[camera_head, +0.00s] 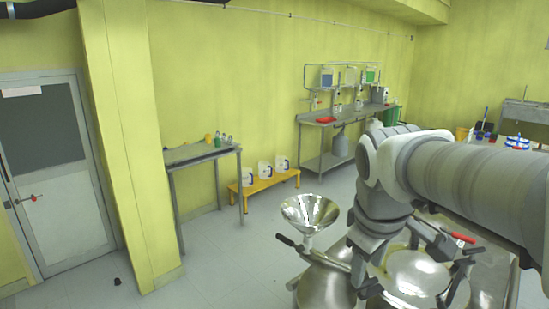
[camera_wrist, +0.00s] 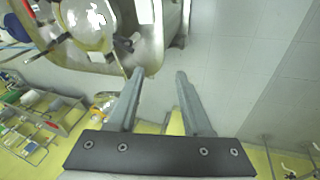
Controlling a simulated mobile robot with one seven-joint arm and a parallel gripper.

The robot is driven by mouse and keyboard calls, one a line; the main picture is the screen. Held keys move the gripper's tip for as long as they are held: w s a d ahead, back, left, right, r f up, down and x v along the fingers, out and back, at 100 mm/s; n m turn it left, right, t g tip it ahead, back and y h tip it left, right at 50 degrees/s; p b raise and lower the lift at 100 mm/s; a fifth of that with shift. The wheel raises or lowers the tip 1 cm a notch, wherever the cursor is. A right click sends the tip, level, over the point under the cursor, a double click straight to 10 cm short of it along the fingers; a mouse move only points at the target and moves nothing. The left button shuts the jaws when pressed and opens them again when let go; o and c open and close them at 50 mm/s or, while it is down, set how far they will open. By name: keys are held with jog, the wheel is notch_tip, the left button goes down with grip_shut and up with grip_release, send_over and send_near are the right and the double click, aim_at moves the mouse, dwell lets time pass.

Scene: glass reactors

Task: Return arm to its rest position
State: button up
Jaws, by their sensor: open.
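My arm (camera_head: 440,180) reaches in from the right in the head view and bends down in front of the steel reactor vessels. My gripper (camera_wrist: 158,78) shows in the wrist view with its two grey fingers apart and nothing between them. Bare floor and part of a vessel lie beyond the fingertips. In the head view I cannot clearly make out the fingers against the reactor parts.
A steel funnel (camera_head: 310,212) stands just left of my arm above the shiny vessels. A rounded steel lid (camera_head: 418,274) is below the arm. A side table (camera_head: 200,152) and yellow bench (camera_head: 264,183) stand by the wall. Floor at left is mostly clear.

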jog(key=s+f+m+t+y, duration=0.1)
jog(key=s+f+m, duration=0.2)
jog(key=s+m, duration=0.4)
jog(key=s+a, duration=0.1)
jog(key=s, duration=0.2)
jog(key=shift+t, duration=0.4)
